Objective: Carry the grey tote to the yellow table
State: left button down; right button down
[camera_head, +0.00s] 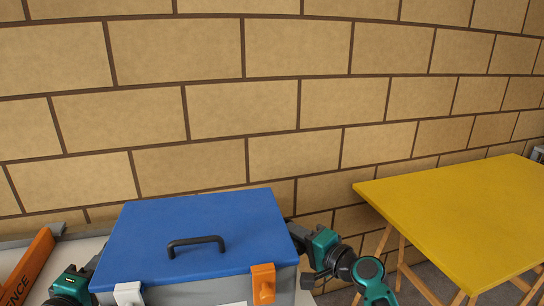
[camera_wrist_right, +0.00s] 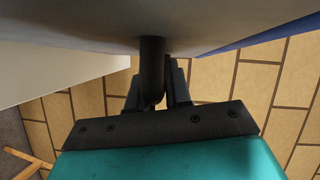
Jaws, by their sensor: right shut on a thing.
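The grey tote (camera_head: 225,291) has a blue lid (camera_head: 150,240) with a black handle on top. An orange latch and a white latch hang on its near side. It is level, low in the head view. My right gripper (camera_head: 294,233) is at the tote's right side. In the right wrist view its fingers (camera_wrist_right: 160,95) are shut on a black side handle (camera_wrist_right: 152,62). My left gripper (camera_head: 72,284) is at the tote's left side, with its fingers hidden. The yellow table (camera_head: 455,215) stands to the right, its visible top bare, apart from the tote.
A pale surface (camera_head: 93,247) shows behind and left of the tote; whether the tote rests on it cannot be seen. An orange piece with dark lettering (camera_head: 28,268) lies at the left. A block wall (camera_head: 220,110) closes the back. A gap separates the tote from the yellow table.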

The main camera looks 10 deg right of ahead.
aim_at(487, 223)
jog(key=l+u, duration=0.1)
jog(key=l, duration=3.55)
